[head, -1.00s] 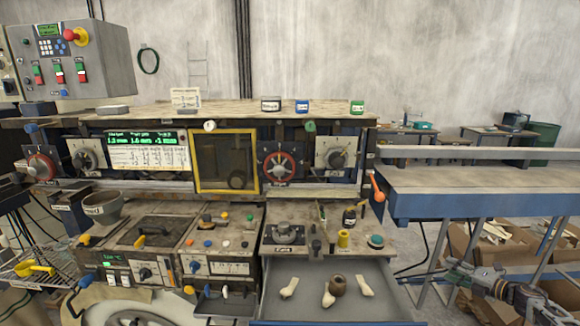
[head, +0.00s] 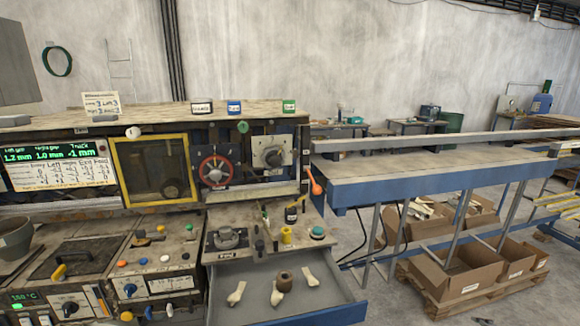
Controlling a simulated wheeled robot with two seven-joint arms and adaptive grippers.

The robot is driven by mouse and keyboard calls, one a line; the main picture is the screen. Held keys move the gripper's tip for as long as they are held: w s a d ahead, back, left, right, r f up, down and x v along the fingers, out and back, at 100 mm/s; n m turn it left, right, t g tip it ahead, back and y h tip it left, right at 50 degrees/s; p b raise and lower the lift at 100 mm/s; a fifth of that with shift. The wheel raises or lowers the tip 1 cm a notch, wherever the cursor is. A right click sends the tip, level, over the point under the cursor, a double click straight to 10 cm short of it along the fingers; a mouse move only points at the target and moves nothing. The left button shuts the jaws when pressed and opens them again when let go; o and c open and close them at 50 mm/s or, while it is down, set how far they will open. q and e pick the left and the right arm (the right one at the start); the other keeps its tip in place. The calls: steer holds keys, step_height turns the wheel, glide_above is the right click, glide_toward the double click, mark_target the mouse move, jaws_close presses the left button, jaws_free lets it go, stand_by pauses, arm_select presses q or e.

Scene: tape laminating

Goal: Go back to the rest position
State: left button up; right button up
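Neither of my grippers shows in the head view. The laminating machine (head: 150,125) fills the left half, with a green-lit display (head: 55,152), a yellow-framed window (head: 155,170) and a red-rimmed dial (head: 215,171) on its front. A grey drawer (head: 325,289) stands open below the right part of the machine. Several small pale pieces and a brown roll (head: 285,281) lie in it.
A long blue-sided table (head: 430,183) runs off to the right of the machine. Cardboard boxes (head: 455,278) sit on a pallet under it. An orange-knobbed lever (head: 314,182) sticks out at the machine's right side. The floor at the lower right looks clear.

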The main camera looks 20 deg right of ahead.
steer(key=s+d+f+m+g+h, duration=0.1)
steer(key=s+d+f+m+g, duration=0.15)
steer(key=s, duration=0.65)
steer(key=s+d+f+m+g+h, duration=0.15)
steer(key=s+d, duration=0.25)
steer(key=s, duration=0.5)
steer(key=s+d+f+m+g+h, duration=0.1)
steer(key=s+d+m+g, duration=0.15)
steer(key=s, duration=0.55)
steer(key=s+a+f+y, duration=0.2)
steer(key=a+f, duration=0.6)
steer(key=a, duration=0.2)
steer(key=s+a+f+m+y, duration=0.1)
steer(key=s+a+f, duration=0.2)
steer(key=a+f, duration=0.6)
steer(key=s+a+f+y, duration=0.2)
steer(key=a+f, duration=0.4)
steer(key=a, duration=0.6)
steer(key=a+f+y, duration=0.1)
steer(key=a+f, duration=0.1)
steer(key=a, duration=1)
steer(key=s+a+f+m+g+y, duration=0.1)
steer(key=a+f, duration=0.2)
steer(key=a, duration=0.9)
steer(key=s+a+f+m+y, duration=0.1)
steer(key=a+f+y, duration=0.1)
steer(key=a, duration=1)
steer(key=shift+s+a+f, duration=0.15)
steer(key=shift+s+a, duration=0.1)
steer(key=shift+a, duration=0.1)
